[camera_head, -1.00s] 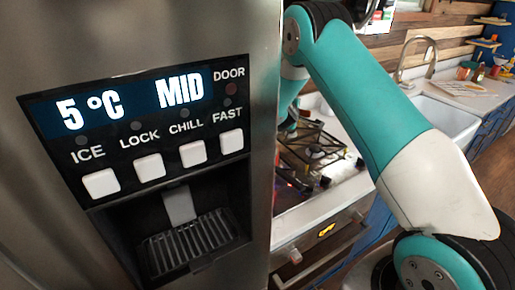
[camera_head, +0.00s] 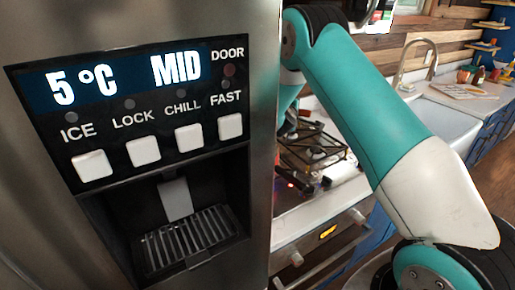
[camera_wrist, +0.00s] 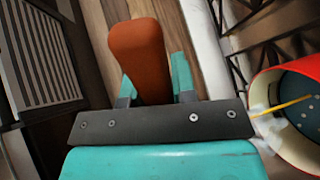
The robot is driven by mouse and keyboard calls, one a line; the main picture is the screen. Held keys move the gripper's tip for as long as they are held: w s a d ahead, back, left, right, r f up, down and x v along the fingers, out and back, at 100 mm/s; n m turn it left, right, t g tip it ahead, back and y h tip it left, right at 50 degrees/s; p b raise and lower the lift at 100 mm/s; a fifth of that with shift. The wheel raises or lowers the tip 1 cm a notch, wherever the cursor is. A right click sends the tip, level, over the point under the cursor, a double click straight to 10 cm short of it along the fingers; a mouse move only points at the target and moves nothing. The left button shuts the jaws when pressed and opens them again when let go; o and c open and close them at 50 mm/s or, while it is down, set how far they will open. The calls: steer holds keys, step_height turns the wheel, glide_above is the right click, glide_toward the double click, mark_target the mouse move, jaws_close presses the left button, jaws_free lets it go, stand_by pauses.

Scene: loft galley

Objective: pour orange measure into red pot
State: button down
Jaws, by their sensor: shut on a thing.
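In the wrist view, my gripper (camera_wrist: 153,78) is shut on an orange-brown piece (camera_wrist: 140,50), which I take to be the orange measure. Its cup and contents cannot be made out. The red pot (camera_wrist: 258,84) is at the right edge of the wrist view, cut off by the frame. It has a red rim, a pale inner wall and a dark blue-grey inside with pale spots. A thin yellow strip crosses its opening. The measure is left of the pot and apart from it. In the head view, my gripper, the measure and the pot cannot be seen.
A steel fridge with a dispenser panel (camera_head: 140,110) fills the left of the head view, close by. Beyond it are a gas hob (camera_head: 315,150), an oven front (camera_head: 325,235) and a sink (camera_head: 440,125). Black grates (camera_wrist: 285,45) stand beside the pot.

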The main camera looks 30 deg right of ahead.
steer(key=shift+s+a+t+h+b, duration=0.3)
steer(key=shift+s+a+b, duration=0.1)
steer(key=shift+b, duration=0.9)
steer(key=shift+s+a+r+t+h+b, duration=0.2)
steer(key=shift+t+h+b, duration=0.45)
steer(key=shift+b, duration=2.3)
steer(key=shift+s+a+r+t+h+b, duration=0.15)
steer(key=shift+t+h+b, duration=0.5)
steer(key=shift+b, duration=2.25)
steer(key=shift+s+a+r+t+h+b, duration=0.15)
steer(key=shift+t+h+b, duration=0.4)
steer(key=shift+b, duration=2.05)
steer(key=shift+s+a+t+h+b, duration=0.25)
steer(key=shift+t+h+b, duration=0.3)
steer(key=shift+b, duration=2)
